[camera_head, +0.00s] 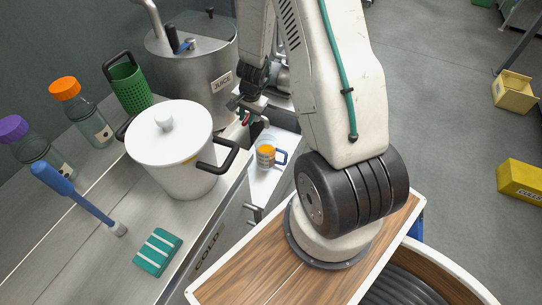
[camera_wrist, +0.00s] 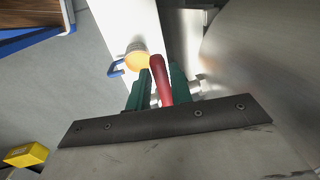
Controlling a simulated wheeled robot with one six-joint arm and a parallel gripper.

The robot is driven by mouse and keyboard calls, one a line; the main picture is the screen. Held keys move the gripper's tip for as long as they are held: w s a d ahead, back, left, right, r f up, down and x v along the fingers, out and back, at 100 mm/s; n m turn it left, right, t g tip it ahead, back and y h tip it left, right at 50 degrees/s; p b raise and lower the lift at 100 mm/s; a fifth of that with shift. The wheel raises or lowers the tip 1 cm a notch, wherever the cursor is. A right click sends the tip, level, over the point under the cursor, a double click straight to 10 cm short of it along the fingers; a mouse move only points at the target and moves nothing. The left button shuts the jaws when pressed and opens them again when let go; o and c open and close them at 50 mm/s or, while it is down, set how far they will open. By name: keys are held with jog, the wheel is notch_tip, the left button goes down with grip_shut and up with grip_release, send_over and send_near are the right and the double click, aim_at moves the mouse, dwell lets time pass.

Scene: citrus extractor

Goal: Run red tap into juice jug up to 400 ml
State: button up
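A steel tank (camera_head: 208,75) labelled JUICE stands at the back. Its red tap lever (camera_wrist: 161,82) lies between the two green fingers of my gripper (camera_wrist: 160,88) in the wrist view, with the fingers close against both sides. In the head view my gripper (camera_head: 247,108) is at the tank's front, where a little red shows below it. The clear juice jug (camera_head: 266,158) with a blue handle stands below on a white shelf and holds orange juice; it also shows in the wrist view (camera_wrist: 136,56). Its scale and exact level are too small to read.
A white lidded pot (camera_head: 172,148) with black handles stands left of the jug. The steel counter also bears a green basket (camera_head: 128,85), two bottles (camera_head: 90,118), a blue-handled brush (camera_head: 75,197) and a teal sponge (camera_head: 158,252). Yellow bins (camera_head: 521,181) stand on the floor at right.

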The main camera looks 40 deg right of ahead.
jog(key=o, duration=0.3)
jog(key=shift+s+a, duration=0.1)
jog(key=s+a, duration=0.2)
jog(key=a, duration=0.4)
jog(key=shift+s, duration=0.4)
dwell(0.4)
notch_tip(320, 180, up, 8)
jog(key=s, duration=0.1)
jog(key=shift+s+d+f, duration=0.2)
jog(key=shift+s, duration=0.05)
dwell(0.6)
